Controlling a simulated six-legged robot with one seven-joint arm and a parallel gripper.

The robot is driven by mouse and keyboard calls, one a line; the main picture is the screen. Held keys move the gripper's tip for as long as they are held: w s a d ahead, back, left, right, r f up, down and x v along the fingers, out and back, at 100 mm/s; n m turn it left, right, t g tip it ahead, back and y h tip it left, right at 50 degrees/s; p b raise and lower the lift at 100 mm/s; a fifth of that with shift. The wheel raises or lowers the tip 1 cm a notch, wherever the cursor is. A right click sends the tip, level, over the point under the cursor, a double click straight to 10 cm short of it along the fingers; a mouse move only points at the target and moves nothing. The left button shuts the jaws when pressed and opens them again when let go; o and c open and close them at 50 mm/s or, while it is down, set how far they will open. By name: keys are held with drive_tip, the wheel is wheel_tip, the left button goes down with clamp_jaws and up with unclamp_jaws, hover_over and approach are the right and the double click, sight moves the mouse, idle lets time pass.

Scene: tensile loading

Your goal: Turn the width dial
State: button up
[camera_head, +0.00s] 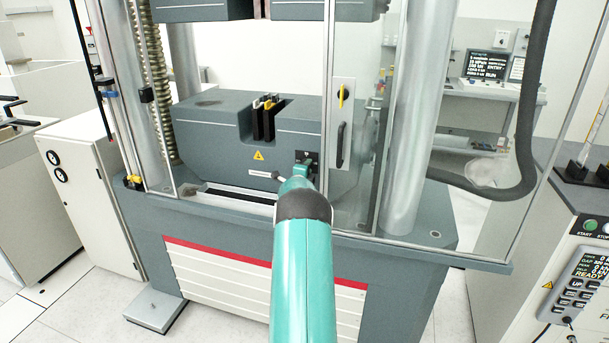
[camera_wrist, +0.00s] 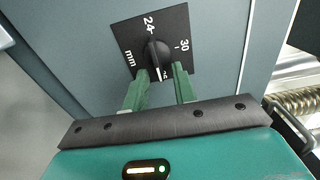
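The width dial (camera_wrist: 157,50) is a black knob on a black square plate (camera_wrist: 126,37) set on a grey face, in the wrist view. Its plate reads 24, 30 and mm; another label by the lower end is partly hidden. The knob's white pointer line faces down in the picture, toward my gripper. My gripper (camera_wrist: 161,72) has two green fingers, open, one on each side of the knob's lower end. Contact is hard to tell, but gaps seem to show. In the head view the dial plate (camera_head: 309,157) sits beyond my gripper (camera_head: 298,173), which partly hides it.
A clear guard panel with a black handle (camera_head: 341,145) stands right of the dial. A steel column (camera_head: 408,130) is farther right. The black grip jaws (camera_head: 264,120) sit in the block above left. A control pendant (camera_head: 585,280) is at the lower right.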

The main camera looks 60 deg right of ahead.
drive_tip(key=s+a, duration=0.2)
drive_tip(key=a, duration=1.1)
drive_tip(key=shift+a, duration=0.25)
drive_tip(key=shift+s, duration=0.1)
